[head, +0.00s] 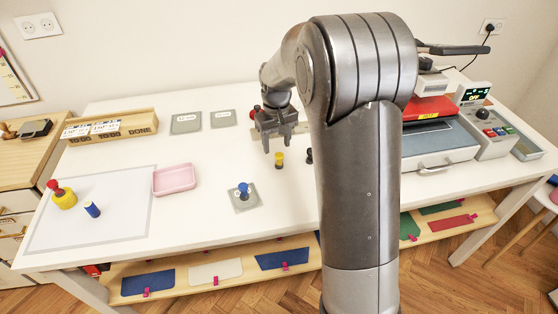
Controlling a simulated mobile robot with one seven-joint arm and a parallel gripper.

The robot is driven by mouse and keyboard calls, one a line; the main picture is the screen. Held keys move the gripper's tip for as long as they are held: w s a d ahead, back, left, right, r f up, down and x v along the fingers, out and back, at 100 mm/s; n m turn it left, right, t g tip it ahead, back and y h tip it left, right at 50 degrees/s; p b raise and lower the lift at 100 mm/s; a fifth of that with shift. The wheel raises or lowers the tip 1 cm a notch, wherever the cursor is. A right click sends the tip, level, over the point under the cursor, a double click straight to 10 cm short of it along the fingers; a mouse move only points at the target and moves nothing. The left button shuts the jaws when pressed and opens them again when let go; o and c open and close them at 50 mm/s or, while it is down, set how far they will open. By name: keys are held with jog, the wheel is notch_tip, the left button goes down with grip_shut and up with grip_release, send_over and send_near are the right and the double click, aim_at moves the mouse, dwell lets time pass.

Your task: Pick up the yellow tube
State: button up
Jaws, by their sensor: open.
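A small upright yellow tube (279,158) stands on the white table near the middle. Its lower part looks darker. My gripper (277,148) is open, pointing down, with its fingertips just above and behind the tube in the picture. The fingers look empty and apart from the tube; the exact height gap is hard to tell. Another yellow piece (65,200) with a red piece beside it lies at the left on a pale mat. I cannot tell whether it is a tube too.
A blue-topped piece (243,190) stands on a grey square in front. A small dark piece (309,156) stands right of the tube, partly behind my arm. A pink tray (174,179) and a blue cylinder (92,209) are left. A press machine (440,145) fills the right.

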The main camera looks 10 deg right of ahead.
aim_at(279, 155)
jog(key=f, duration=0.6)
jog(key=shift+s+d, duration=0.2)
jog(key=shift+d, duration=0.1)
jog(key=shift+r, duration=0.1)
jog(key=c, duration=1.1)
